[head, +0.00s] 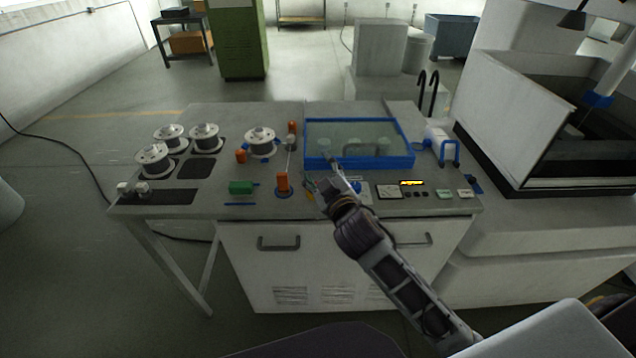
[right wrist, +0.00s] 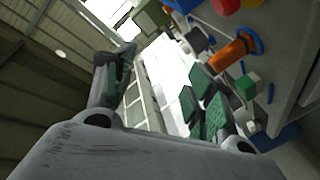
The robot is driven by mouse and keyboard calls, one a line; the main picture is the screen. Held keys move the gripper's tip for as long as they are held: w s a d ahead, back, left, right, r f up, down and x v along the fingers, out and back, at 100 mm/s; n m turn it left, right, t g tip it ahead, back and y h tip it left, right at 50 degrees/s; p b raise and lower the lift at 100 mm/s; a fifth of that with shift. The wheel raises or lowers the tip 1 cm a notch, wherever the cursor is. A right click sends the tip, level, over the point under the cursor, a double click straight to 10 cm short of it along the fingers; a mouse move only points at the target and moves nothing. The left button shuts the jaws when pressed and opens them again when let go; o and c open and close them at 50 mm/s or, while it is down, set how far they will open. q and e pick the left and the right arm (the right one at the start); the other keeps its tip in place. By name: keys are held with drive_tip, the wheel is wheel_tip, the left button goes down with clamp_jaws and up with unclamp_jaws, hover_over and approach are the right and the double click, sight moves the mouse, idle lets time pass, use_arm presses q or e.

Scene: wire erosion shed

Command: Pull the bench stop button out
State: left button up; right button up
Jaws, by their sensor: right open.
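No stop button shows clearly in the head view; my right gripper and forearm cover part of the bench front near a blue piece (head: 357,187). In the right wrist view a red rounded part (right wrist: 223,6) is cut off by the top edge; I cannot tell if it is the button. My right gripper (head: 318,181) is open over the bench front, between an orange post (head: 282,182) and the blue piece. Its spread fingers (right wrist: 160,68) hold nothing in the right wrist view. The orange post with a blue ring (right wrist: 232,52) lies beyond the right finger. My left gripper is out of view.
A blue-framed clear cover (head: 358,165) lies behind the gripper. Several metal spools (head: 155,160) stand at the left. A green block (head: 241,187) sits near the front edge. A panel with a lit display (head: 411,183) is right of my arm. A large machine tank (head: 550,190) flanks the bench.

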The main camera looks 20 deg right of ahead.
drive_tip(key=a+r+n+t+y, duration=0.3)
drive_tip(key=a+r+n+y, duration=0.9)
drive_tip(key=r, duration=0.4)
drive_tip(key=s+a+n+g+y, duration=0.7)
drive_tip(key=a+n+g, duration=0.2)
drive_tip(key=n+g, duration=0.8)
drive_tip(key=w+d+f+n+h, duration=0.2)
drive_tip(key=d+f+n+h, duration=0.5)
drive_tip(key=f+h, duration=0.3)
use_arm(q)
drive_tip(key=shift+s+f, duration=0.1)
use_arm(e)
drive_tip(key=w+d+f+h, duration=0.1)
drive_tip(key=w+d+h, duration=0.1)
drive_tip(key=d, duration=0.7)
drive_tip(key=w+d+f+m+h, duration=0.1)
drive_tip(key=w+d+h, duration=0.2)
drive_tip(key=d+h, duration=0.2)
drive_tip(key=shift+w+d+t, duration=0.35)
drive_tip(key=shift+d+t, duration=0.05)
drive_tip(key=shift+d, duration=1.45)
